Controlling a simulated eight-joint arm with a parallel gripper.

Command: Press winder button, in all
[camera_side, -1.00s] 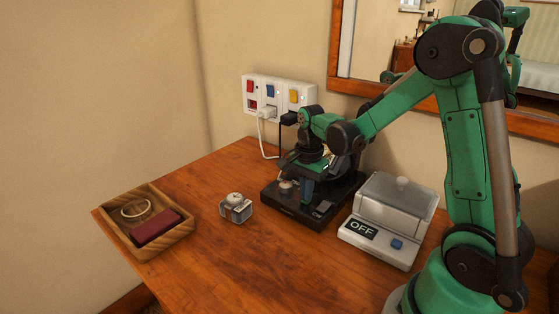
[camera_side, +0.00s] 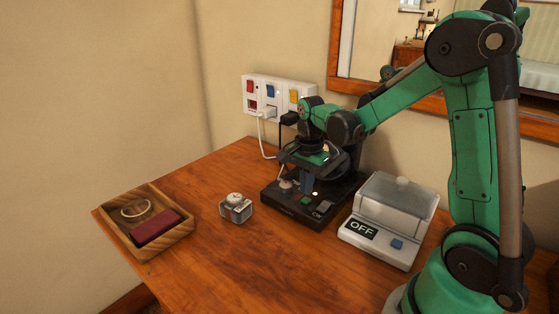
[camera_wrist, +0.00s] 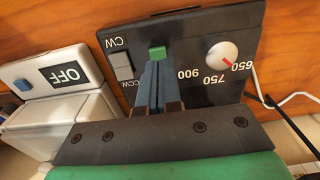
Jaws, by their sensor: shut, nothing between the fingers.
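The winder (camera_side: 290,208) is a black unit on the wooden desk, with a sloped front panel. The wrist view shows its green button (camera_wrist: 157,53), a grey CW/CCW rocker switch (camera_wrist: 121,66) and a white dial (camera_wrist: 222,55) with a red pointer near 650. My gripper hides the winder's rear part.
Right of the winder stands a white box (camera_side: 362,244) with a clear lid, an OFF display and a blue button. Left are a small clear case with a watch (camera_side: 236,207) and a wooden tray (camera_side: 180,249). A power strip (camera_side: 272,88) is on the wall. The front desk is clear.

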